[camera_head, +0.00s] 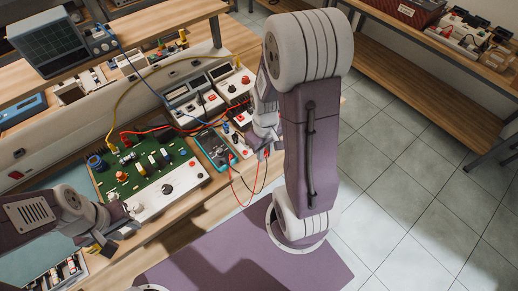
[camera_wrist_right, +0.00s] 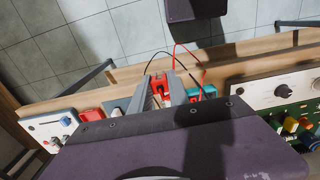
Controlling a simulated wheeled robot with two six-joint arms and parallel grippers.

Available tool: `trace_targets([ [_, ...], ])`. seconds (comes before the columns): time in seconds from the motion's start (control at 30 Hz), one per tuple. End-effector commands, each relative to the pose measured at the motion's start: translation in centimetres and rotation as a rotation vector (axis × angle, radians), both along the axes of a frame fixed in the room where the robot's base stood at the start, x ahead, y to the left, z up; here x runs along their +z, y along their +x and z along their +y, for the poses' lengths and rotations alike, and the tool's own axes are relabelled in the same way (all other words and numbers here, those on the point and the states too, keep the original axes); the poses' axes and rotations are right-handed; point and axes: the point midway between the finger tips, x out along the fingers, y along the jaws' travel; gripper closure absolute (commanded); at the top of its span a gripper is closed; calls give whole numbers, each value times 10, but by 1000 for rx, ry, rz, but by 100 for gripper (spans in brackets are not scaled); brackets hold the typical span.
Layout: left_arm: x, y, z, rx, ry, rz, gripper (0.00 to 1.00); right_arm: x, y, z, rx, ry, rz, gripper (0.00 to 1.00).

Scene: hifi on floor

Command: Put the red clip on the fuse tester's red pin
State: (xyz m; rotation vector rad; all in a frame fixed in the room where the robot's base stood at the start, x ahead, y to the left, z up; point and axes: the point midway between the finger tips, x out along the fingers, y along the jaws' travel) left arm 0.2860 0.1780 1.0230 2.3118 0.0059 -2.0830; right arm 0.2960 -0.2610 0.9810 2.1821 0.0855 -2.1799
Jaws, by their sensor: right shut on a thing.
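My right gripper (camera_head: 264,152) is low over the bench's front edge, right of the teal meter (camera_head: 213,147). In the right wrist view its two grey fingers (camera_wrist_right: 163,88) are shut on the red clip (camera_wrist_right: 160,84). A red lead and a black lead loop near the clip, over the bench edge. A small pale unit (camera_head: 240,143) with dark and red parts stands between the meter and this gripper. I cannot tell whether it is the fuse tester, nor make out its red pin. My left gripper (camera_head: 100,244) is at the lower left, near the green circuit board; its opening is unclear.
The green circuit board (camera_head: 150,168) and its white knob panel (camera_head: 172,190) fill the bench's middle. White instruments (camera_head: 188,100) stand behind the meter, with yellow, red and blue leads among them. A shelf with an oscilloscope (camera_head: 48,40) is at the back left. Tiled floor (camera_head: 420,150) is clear.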

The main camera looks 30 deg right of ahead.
Motion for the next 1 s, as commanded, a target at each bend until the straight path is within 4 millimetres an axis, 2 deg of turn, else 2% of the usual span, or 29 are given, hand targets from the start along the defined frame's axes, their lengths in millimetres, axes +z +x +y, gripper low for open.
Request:
trace_targets([
  [1.0, 46, 0, 0, 0, 0, 0, 64, 46, 0, 0, 0, 0, 0, 100],
])
